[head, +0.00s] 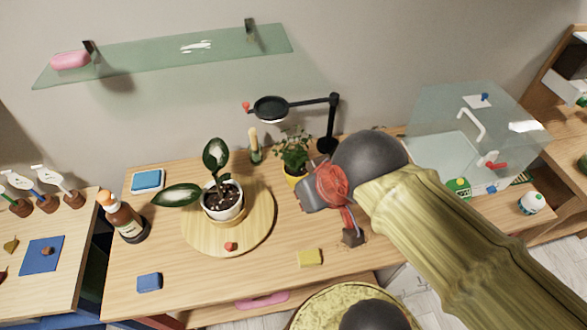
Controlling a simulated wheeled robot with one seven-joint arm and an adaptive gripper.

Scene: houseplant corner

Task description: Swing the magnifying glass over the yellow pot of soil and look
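The magnifying glass (270,109) is a round black-rimmed lens on a jointed black arm, with a red knob at its left end. Its stand is at the back of the table, and the lens hangs to the upper left of the yellow pot (291,181). The pot holds a leafy green plant and is partly hidden on its right by my wrist; its soil is not clearly visible. My gripper (351,232) points down over the table, right of the pot and apart from the magnifying glass. Its fingers are small and partly hidden, so their opening is unclear.
A round wooden board (257,236) bears a white-potted plant (222,203). A clear case (472,125) stands right. A glass shelf (170,57) is above. The front middle has free room.

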